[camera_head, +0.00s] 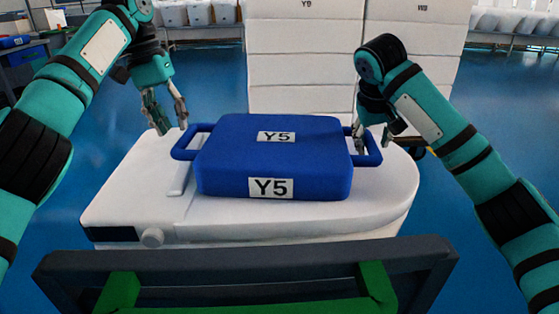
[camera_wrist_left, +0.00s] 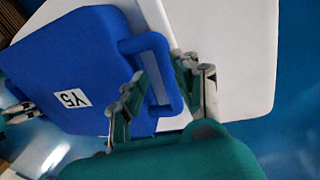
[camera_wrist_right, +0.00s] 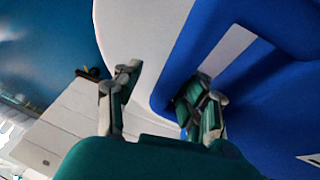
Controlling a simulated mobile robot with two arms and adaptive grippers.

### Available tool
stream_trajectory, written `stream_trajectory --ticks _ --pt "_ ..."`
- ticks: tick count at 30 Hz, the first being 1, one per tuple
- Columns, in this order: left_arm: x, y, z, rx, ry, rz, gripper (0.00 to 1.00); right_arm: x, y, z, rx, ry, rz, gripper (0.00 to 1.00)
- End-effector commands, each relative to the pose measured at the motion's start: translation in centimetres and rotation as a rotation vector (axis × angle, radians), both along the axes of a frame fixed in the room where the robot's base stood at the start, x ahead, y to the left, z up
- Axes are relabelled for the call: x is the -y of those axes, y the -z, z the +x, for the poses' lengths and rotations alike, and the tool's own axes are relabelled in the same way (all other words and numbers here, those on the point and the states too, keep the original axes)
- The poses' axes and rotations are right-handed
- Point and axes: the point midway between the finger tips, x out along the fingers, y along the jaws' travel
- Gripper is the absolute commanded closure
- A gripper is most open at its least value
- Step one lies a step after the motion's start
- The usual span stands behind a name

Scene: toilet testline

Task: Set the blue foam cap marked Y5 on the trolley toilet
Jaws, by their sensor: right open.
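The blue foam cap (camera_head: 272,150), with Y5 labels on its top and front, lies level on the white toilet (camera_head: 130,205). Its left loop handle (camera_head: 180,148) also shows in the left wrist view (camera_wrist_left: 172,100). My left gripper (camera_head: 166,116) is open, above and just left of that handle, and empty. My right gripper (camera_head: 374,138) is open at the cap's right handle (camera_head: 373,158). In the right wrist view, one finger is over the handle's loop and the other is outside it, with the handle bar (camera_wrist_right: 165,85) between them.
A dark grey trolley rail (camera_head: 240,260) with green parts (camera_head: 375,285) crosses in front of the toilet. Stacked white boxes (camera_head: 305,60) marked Y9 and W9 stand close behind. Blue floor (camera_head: 220,75) is open at both sides. White toilets line shelves at the back.

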Motion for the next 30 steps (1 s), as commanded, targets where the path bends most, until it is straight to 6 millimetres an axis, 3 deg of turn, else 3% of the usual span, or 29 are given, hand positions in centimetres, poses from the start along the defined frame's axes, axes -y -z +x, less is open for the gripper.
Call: stream_trajectory --ticks 11,24,30 --pt "-0.6 -1.8 -0.1 0.004 -0.004 -0.003 0.70 -0.2 -0.9 -0.3 0.003 -0.002 0.000 0.60" --pt "-0.7 -1.8 -0.1 0.004 -0.005 -0.002 0.70 -2.0 -8.7 -3.3 0.006 0.001 -0.003 0.60" --pt "-0.7 -1.8 -0.1 0.004 -0.005 -0.002 0.70 -2.6 -10.6 -4.2 0.001 0.000 -0.001 0.60"
